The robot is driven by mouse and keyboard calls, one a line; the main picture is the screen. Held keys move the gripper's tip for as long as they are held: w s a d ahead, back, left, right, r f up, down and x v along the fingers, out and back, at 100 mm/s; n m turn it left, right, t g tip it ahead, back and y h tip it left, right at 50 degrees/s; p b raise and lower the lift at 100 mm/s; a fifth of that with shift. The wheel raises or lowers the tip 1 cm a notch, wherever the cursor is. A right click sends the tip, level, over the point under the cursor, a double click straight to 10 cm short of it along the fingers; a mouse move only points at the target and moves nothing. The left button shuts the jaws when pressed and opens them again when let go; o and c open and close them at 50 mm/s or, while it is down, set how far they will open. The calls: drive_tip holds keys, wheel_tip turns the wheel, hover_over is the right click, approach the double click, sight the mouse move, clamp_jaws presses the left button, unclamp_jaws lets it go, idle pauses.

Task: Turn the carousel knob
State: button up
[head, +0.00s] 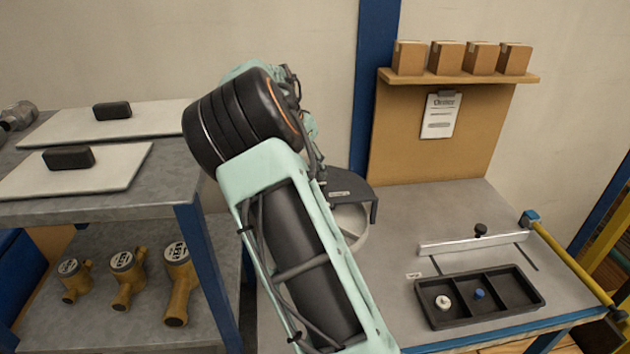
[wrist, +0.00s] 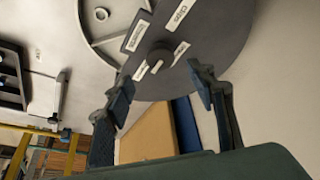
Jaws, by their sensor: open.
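The carousel has a dark cover (head: 348,186) over a pale round body (head: 352,222), partly hidden behind my arm in the head view. In the wrist view the dark round cover (wrist: 215,30) fills the top and carries several white labels. The carousel knob (wrist: 160,58) is small, round and black with a pale mark on it, at the cover's middle. My gripper (wrist: 163,90) is open and empty. Its fingers spread to either side of the knob in the picture, apart from it. In the head view my gripper is hidden behind the arm.
A small white ring (wrist: 101,14) lies in the carousel's open pale part. A black divided tray (head: 480,297) holds a white and a blue piece. A metal rail (head: 472,243) lies behind it. A shelf with boxes (head: 458,76) hangs at the back. A cart (head: 190,240) stands left.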

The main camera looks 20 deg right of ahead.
drive_tip(key=p+x, duration=0.1)
drive_tip(key=x, duration=0.6)
drive_tip(key=shift+w+d+f, duration=0.1)
drive_tip(key=shift+f, duration=0.3)
drive_tip(key=shift+c, duration=0.2)
drive_tip(key=c, duration=1.1)
drive_tip(key=shift+f+b, duration=0.1)
drive_tip(key=shift+b, duration=0.3)
drive_tip(key=n+t+y+b, duration=0.1)
drive_tip(key=n+b, duration=0.2)
drive_tip(key=shift+d+f+n, duration=0.1)
drive_tip(key=shift+d+n, duration=0.05)
drive_tip(key=shift+n, duration=0.25)
drive_tip(key=n+y+b, duration=0.1)
drive_tip(key=n+b, duration=0.1)
drive_tip(key=n+t+y+b, duration=0.1)
drive_tip(key=n, duration=0.2)
drive_tip(key=shift+d+b, duration=0.15)
drive_tip(key=shift+b, duration=0.2)
drive_tip(key=n, duration=0.2)
drive_tip(key=n+y, duration=0.1)
drive_tip(key=n, duration=0.1)
drive_tip(key=shift+d+r+y+b, duration=0.1)
drive_tip(key=shift+r+y+b, duration=0.1)
drive_tip(key=shift+y+b, duration=0.15)
drive_tip(key=n, duration=0.2)
drive_tip(key=n+y, duration=0.1)
drive_tip(key=n, duration=0.1)
drive_tip(key=shift+n+g+y+p, duration=0.25)
drive_tip(key=shift+n+g+p, duration=0.15)
